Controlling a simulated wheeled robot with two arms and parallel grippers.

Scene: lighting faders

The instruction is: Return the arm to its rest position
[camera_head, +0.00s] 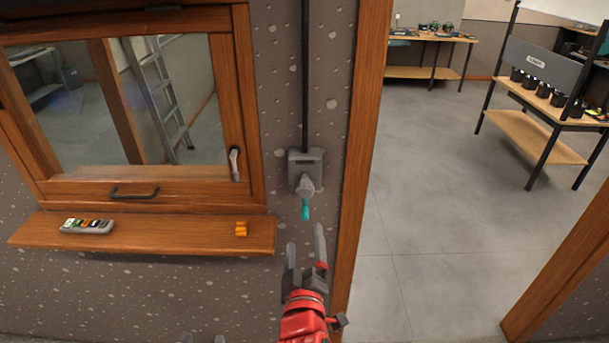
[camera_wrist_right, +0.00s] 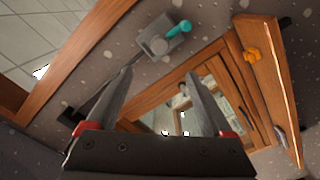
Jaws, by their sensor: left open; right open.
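My right gripper (camera_head: 306,242) is open and empty, in front of the wall just below a grey wall box (camera_head: 304,160) with a knob and a teal-tipped lever (camera_head: 306,209). In the right wrist view the open fingers of the right gripper (camera_wrist_right: 160,76) have nothing between them. There the box (camera_wrist_right: 157,38) and teal tip (camera_wrist_right: 180,28) lie beyond the fingers, apart from them. My left gripper (camera_head: 202,339) shows only as two separated grey tips at the bottom edge, and the rest of it is out of frame.
A wooden window (camera_head: 252,100) with a sill (camera_head: 150,240) is at left. A remote (camera_head: 88,226) and a small orange object (camera_head: 241,228) lie on the sill. A wooden door post (camera_head: 358,130) stands close right of my right gripper. Open floor (camera_head: 430,200) and workbenches lie beyond.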

